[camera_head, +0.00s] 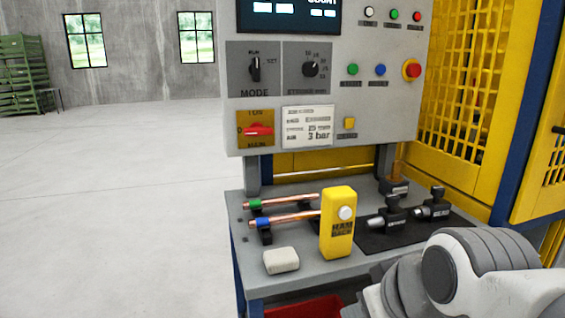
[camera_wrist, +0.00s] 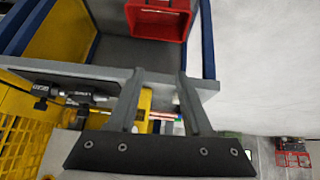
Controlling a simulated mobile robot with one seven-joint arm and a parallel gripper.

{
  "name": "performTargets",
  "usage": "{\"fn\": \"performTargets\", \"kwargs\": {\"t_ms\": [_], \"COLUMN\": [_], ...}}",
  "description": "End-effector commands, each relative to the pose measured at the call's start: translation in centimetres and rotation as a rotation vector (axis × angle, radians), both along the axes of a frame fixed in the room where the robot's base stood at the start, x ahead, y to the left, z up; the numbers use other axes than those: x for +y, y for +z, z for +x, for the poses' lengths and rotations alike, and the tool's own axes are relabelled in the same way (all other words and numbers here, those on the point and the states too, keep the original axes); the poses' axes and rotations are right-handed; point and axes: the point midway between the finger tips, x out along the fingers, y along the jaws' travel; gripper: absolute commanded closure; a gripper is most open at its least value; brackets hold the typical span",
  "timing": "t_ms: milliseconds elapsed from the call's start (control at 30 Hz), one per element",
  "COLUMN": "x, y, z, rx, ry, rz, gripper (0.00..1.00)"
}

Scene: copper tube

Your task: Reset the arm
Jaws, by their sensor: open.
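My gripper (camera_wrist: 160,73) shows in the wrist view, its two fingers apart with nothing between the tips. It is out of sight in the head view, where my white and grey arm (camera_head: 475,275) fills the lower right corner. In the head view, two copper tubes lie on supports on the grey bench: one with a green band (camera_head: 292,200) behind, one with a blue band (camera_head: 290,218) in front. In the wrist view, the tube ends and coloured bands are small and partly hidden behind the fingers.
A yellow box (camera_head: 338,225) stands upright on the bench (camera_head: 245,275), beside a small white block (camera_head: 281,260). Black fittings (camera_head: 388,215) sit on a dark mat. A control panel (camera_head: 330,90) rises behind. A red crate (camera_wrist: 158,18) is below the bench. Open floor lies left.

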Motion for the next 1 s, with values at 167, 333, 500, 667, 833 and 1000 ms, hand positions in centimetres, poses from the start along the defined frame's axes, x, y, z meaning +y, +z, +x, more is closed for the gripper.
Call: {"fn": "performTargets", "kwargs": {"t_ms": [167, 333, 500, 667, 833, 1000], "x": [-2.4, -2.2, -2.2, -2.2, -2.2, -2.2], "y": [-1.1, 3.3, 7.6, 11.9, 15.6, 17.6], "z": [-4.8, -4.5, -4.5, -4.5, -4.5, -4.5], "rx": [0.152, 0.148, 0.147, 0.147, 0.147, 0.147], "ry": [-0.28, -0.261, -0.258, -0.258, -0.258, -0.257], "rz": [0.041, 0.042, 0.043, 0.043, 0.044, 0.043], "gripper": [0.5, 0.5, 0.5, 0.5, 0.5, 0.5]}}
